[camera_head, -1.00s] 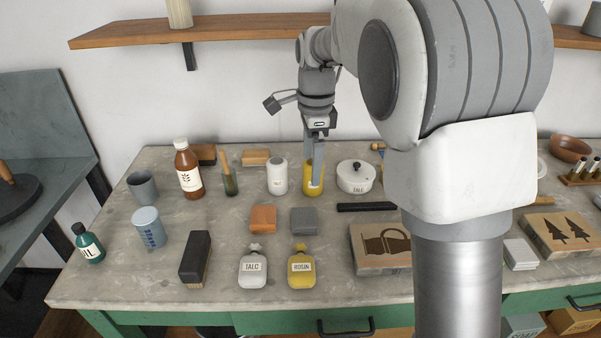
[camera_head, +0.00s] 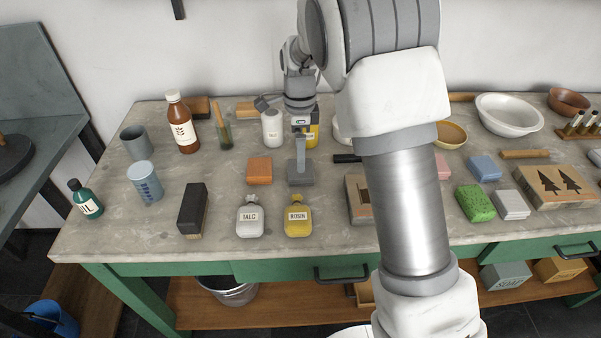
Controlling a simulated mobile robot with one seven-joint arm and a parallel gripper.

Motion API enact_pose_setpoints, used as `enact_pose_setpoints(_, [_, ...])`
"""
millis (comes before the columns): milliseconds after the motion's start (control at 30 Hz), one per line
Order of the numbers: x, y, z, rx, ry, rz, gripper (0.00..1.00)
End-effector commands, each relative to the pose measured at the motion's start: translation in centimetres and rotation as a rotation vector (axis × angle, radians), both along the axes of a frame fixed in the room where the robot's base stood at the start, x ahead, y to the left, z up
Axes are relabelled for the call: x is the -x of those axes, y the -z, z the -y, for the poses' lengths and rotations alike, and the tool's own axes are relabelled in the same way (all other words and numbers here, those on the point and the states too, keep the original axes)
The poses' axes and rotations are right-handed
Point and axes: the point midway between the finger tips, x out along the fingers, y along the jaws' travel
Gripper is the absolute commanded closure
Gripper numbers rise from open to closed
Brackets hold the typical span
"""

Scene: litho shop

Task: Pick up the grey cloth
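A small grey block-like folded piece, which looks like the grey cloth (camera_head: 301,180), lies on the stone-topped bench beside a similar orange piece (camera_head: 260,170). My gripper (camera_head: 300,163) points down right over the grey piece, its fingers overlapping the piece's back part in the picture. Whether they touch it cannot be told. The fingers are seen edge-on, so the gap between them is hidden.
A white talc bottle (camera_head: 250,216) and a yellow rosin bottle (camera_head: 298,215) stand in front. A white bottle (camera_head: 272,129) and a yellow container (camera_head: 312,135) stand behind. A black brush (camera_head: 192,208) is at left. My arm hides part of the bench to the right.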

Motion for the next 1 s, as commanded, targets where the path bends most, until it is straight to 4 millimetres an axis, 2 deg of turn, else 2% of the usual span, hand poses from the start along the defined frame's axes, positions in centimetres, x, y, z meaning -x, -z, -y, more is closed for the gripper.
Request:
enact_pose_setpoints(167, [0.0, 1.3, 0.1, 0.0, 0.001, -0.003, 0.0])
enact_pose_setpoints(400, [-0.1, 4.8, 0.2, 0.0, 0.0, -0.004, 0.0])
enact_pose_setpoints(667, [-0.1, 5.2, 0.2, 0.0, 0.0, 0.0, 0.0])
enact_pose_setpoints(1000, [-0.1, 5.2, 0.2, 0.0, 0.0, 0.0, 0.59])
